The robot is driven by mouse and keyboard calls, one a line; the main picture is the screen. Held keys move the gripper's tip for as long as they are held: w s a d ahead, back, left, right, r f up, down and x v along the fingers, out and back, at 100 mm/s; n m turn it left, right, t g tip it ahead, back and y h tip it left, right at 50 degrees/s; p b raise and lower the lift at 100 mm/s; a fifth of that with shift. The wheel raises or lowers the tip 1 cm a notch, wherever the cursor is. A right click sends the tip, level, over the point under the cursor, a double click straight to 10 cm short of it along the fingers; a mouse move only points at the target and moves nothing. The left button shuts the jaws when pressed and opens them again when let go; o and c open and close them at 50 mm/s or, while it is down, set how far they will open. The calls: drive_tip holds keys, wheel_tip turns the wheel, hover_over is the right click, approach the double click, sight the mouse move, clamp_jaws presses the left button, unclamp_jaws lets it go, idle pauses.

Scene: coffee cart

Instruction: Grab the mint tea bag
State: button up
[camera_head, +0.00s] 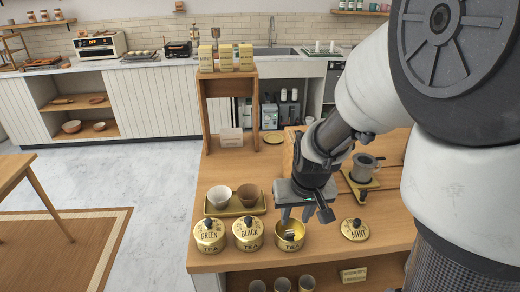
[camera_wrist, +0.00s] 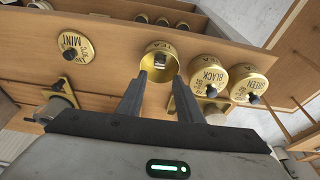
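An uncovered gold tea tin (camera_head: 281,246) stands at the front of the wooden counter, and it also shows in the wrist view (camera_wrist: 151,50). A small pale and dark item, perhaps the mint tea bag (camera_wrist: 160,60), shows inside it; its label is not readable. The gold lid marked MINT (camera_head: 355,230) lies on the counter to the tin's right, and shows in the wrist view (camera_wrist: 73,46). My gripper (camera_head: 296,218) points down just above the tin. Its fingers (camera_wrist: 158,82) are apart, with nothing seen held between them.
Lidded tins marked BLACK (camera_head: 249,240) and GREEN (camera_head: 210,243) stand to the left of the open tin. Behind them a tray (camera_head: 216,213) holds two cups. A coffee dripper stand (camera_head: 361,183) is at the right. A wooden shelf (camera_head: 206,112) with boxes rises at the back.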

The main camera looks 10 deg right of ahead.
sight(290, 232)
drive_tip(key=b+x, duration=0.2)
drive_tip(key=x, duration=0.8)
drive_tip(key=c, duration=0.8)
